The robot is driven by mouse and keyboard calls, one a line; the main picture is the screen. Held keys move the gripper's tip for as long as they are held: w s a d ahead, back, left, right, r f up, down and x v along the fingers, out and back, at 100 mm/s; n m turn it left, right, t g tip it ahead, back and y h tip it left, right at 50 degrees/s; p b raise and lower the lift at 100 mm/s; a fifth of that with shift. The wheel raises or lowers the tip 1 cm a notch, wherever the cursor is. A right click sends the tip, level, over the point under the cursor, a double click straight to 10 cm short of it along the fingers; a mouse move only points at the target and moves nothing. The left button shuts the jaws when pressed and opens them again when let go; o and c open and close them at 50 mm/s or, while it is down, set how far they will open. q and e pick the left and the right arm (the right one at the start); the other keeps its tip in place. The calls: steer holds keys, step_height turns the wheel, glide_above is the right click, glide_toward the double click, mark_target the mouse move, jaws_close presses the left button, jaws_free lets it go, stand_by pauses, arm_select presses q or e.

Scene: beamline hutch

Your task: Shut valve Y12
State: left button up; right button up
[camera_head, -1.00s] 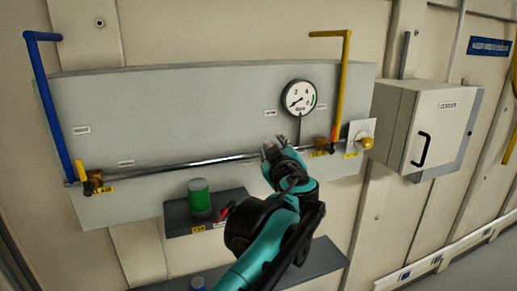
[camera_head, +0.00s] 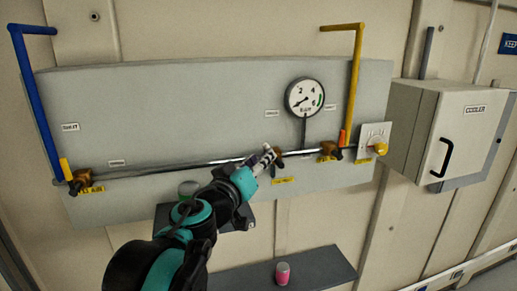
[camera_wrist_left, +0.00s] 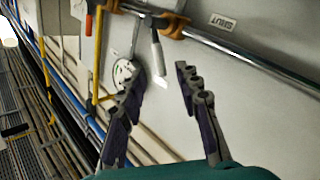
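A pipe runs along a grey wall panel with several brass valves and yellow tags; the tags are too small to read, so I cannot tell which is Y12. A middle valve (camera_head: 279,155) is partly hidden by my left gripper (camera_head: 267,158). In the left wrist view the gripper (camera_wrist_left: 160,74) is open, its fingers apart and empty. Ahead of them are a brass valve (camera_wrist_left: 171,25) and its pale lever (camera_wrist_left: 158,52), pointing away from the pipe. Another valve (camera_head: 328,151) with an upright orange lever is to the right, and one (camera_head: 77,184) with a yellow lever at far left.
A pressure gauge (camera_head: 304,97) stands above the pipe. A yellow knob (camera_head: 379,149) and a grey cooler box (camera_head: 440,130) are to the right. A green can (camera_head: 188,188) is partly behind my arm. A pink cup (camera_head: 282,273) stands on a low shelf (camera_head: 325,265).

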arm_select(q)
steer(key=p+x, duration=0.1)
steer(key=x, duration=0.5)
steer(key=shift+w, duration=0.3)
steer(key=shift+s, duration=0.1)
jaws_close()
